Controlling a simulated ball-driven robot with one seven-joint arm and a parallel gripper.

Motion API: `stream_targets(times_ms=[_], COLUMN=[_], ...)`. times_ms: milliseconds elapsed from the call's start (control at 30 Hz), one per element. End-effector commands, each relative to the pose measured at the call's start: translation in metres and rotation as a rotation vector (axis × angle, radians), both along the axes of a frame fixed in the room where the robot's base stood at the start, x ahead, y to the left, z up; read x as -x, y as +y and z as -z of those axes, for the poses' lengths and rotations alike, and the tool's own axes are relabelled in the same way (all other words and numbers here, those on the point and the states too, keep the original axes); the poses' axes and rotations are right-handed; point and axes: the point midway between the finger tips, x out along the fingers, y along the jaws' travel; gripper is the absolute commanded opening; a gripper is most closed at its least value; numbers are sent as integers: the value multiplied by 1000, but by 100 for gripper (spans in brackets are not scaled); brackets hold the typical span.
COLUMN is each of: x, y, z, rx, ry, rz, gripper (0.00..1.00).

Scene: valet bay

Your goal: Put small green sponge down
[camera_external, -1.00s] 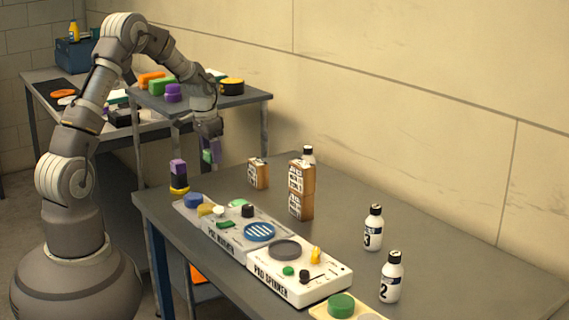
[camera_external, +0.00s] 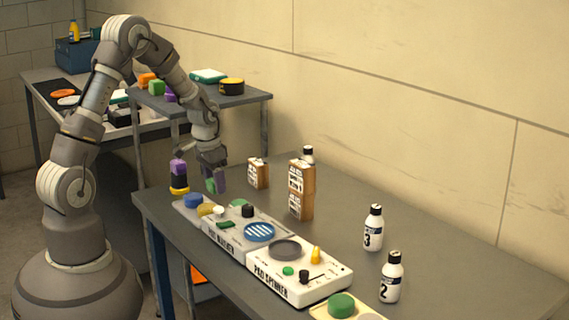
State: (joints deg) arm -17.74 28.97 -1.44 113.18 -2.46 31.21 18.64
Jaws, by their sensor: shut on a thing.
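My gripper (camera_external: 215,178) is low over the far left part of the grey table (camera_external: 420,255). It is shut on a small green sponge (camera_external: 210,186), which shows between the fingers. The sponge is close to the tabletop, just behind the white pad washer tray; I cannot tell whether it touches the table. A stack with a purple block on black and yellow pieces (camera_external: 179,176) stands just left of the gripper. A brown labelled box (camera_external: 258,173) stands to its right.
The white pad washer (camera_external: 235,240) and pad spinner (camera_external: 300,272) run along the front edge. Taller stacked boxes (camera_external: 301,190), bottle 3 (camera_external: 373,228) and bottle 2 (camera_external: 391,277) stand further right. A raised shelf (camera_external: 205,101) with several coloured blocks is behind the arm.

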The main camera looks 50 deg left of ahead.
Motion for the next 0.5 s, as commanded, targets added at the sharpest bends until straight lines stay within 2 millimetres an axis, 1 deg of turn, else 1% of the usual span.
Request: stream_targets(times_ms=[33, 133, 367, 400, 500], x=[-11, -27, -46, -49, -47], y=[3, 7, 13, 13, 13], z=[4, 5, 5, 9, 30], rx=[-1, 0, 0, 0, 1], ry=[-2, -1, 0, 1, 3], rz=[0, 0, -1, -1, -1], gripper=[24, 24, 24, 24, 24])
